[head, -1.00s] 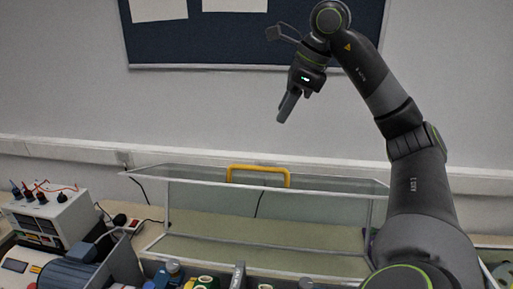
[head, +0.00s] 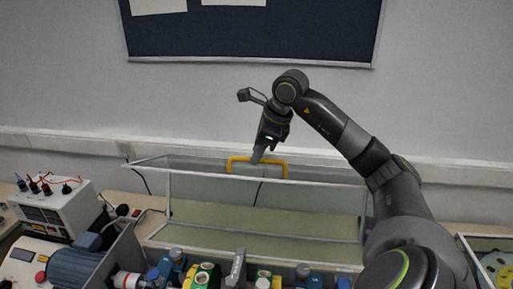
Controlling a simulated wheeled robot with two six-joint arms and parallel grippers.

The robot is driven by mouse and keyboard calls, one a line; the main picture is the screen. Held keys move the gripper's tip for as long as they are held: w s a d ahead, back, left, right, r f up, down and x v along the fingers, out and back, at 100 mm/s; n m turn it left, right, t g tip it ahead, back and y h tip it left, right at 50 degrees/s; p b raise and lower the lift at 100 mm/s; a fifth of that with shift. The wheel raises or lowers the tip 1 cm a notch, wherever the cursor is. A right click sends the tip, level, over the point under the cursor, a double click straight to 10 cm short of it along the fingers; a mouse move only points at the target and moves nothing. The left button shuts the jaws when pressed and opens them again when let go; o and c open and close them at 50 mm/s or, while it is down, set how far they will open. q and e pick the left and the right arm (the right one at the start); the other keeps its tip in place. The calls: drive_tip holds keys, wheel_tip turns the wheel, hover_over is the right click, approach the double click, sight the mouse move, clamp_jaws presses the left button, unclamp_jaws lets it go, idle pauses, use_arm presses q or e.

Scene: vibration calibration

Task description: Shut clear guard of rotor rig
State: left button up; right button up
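The clear guard (head: 330,195) of the rotor rig has a thin pale frame and stands raised at the back of the bench. A yellow handle (head: 237,159) sits on its upper edge. My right gripper (head: 257,158) points down at the handle and overlaps its middle in the head view. I cannot tell whether it touches the handle, and its fingers are seen edge-on, so the opening between them is hidden. The rotor rig (head: 205,276) shows along the bottom edge, with blue, green and yellow parts partly cut off. My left gripper is not in view.
A white power supply box (head: 75,212) with red and black leads stands at the left. A blue motor (head: 75,268) is in front of it. A tray with a yellow disc (head: 495,264) lies at the lower right. A dark board hangs on the wall behind.

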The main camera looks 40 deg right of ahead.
drive_tip(key=shift+w+f, duration=0.25)
drive_tip(key=shift+f, duration=0.35)
clamp_jaws()
